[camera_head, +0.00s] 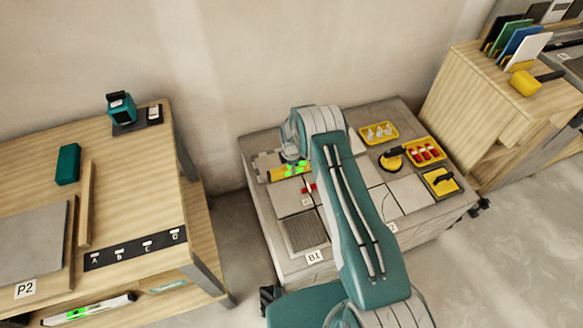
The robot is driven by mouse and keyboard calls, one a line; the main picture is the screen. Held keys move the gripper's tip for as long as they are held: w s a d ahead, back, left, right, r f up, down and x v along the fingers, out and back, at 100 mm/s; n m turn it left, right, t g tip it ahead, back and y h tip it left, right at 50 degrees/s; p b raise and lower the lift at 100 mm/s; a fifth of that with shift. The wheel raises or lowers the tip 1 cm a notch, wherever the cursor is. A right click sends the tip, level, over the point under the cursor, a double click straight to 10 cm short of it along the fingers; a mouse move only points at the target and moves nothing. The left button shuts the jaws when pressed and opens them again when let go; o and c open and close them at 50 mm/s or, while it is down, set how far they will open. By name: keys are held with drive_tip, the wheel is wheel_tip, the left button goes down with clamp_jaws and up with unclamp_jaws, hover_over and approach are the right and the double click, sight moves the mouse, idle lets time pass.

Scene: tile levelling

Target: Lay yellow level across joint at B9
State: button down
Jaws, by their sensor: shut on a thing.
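The yellow level (285,173), with bright green vials, is at the back left of the grey tiled worktop (262,205). My gripper (293,161) is at the level and shut on it, its fingers mostly hidden by my wrist. I cannot tell whether the level touches the tiles. Pale square tiles (291,202) with joints between them lie in front of it. A small red piece (309,188) sits near a joint just in front of the level. No label reading B9 is legible; my arm covers the middle of the worktop.
On the worktop's right are yellow trays of pale pieces (379,133) and red pieces (426,151), a yellow-and-black suction tool (391,159) and a yellow tray with a black-handled tool (441,181). Wooden benches stand left (140,190) and right (470,100). A wall is behind.

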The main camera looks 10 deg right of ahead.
drive_tip(key=shift+f, duration=3.7)
drive_tip(key=shift+f, duration=0.15)
drive_tip(key=shift+c, duration=2)
unclamp_jaws()
